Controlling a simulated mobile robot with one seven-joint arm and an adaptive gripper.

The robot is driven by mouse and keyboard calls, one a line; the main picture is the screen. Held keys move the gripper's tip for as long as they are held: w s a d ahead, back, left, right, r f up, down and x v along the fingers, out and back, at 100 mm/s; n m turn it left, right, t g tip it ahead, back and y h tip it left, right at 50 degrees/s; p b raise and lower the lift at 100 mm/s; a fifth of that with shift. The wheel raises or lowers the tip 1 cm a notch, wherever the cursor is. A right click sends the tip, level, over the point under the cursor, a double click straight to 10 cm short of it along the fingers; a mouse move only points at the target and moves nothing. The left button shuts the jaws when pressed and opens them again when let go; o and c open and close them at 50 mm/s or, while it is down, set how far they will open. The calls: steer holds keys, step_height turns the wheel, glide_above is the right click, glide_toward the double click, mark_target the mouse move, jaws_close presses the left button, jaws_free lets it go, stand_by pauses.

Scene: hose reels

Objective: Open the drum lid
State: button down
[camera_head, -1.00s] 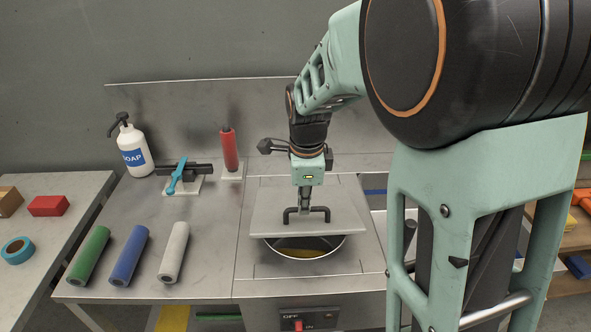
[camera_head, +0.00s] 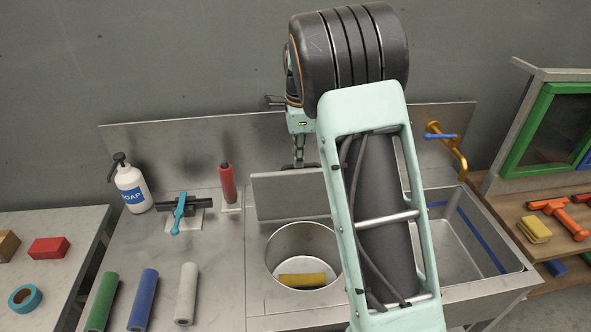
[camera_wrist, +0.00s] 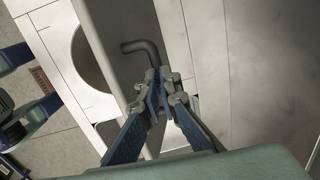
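The drum lid (camera_head: 290,195) is a grey square plate. It stands tipped up, close to upright, at the back of the open round drum (camera_head: 285,245). A yellow block (camera_head: 302,281) lies inside the drum. My gripper (camera_head: 299,163) is at the lid's upper edge, partly hidden by my arm in the head view. In the wrist view my gripper's fingers (camera_wrist: 160,88) are closed around the dark bar handle (camera_wrist: 143,48) on the lid (camera_wrist: 105,45). The drum opening shows beyond the lid edge.
A steel sink (camera_head: 460,235) with a gold tap (camera_head: 447,145) is to the right. Soap bottle (camera_head: 132,190), red cylinder (camera_head: 228,184) and several coloured rolls stand or lie left of the drum. A back panel (camera_head: 190,150) rises behind.

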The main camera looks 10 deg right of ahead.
steer(key=shift+w+d+f+g, duration=0.15)
steer(key=shift+w+f, duration=0.1)
steer(key=shift+f, duration=0.25)
steer(key=shift+w+a+f+g, duration=0.15)
steer(key=shift+w+f, duration=0.1)
steer(key=shift+f, duration=0.25)
steer(key=c, duration=2.6)
jaws_free()
steer(key=shift+f, duration=0.2)
steer(key=o, duration=0.5)
steer(key=shift+s, duration=0.15)
steer(key=shift+o, duration=0.4)
steer(key=shift+r, duration=0.1)
steer(key=w+r+p, duration=0.1)
steer(key=w+r, duration=0.5)
steer(key=w, duration=0.6)
steer(key=shift+d, duration=0.25)
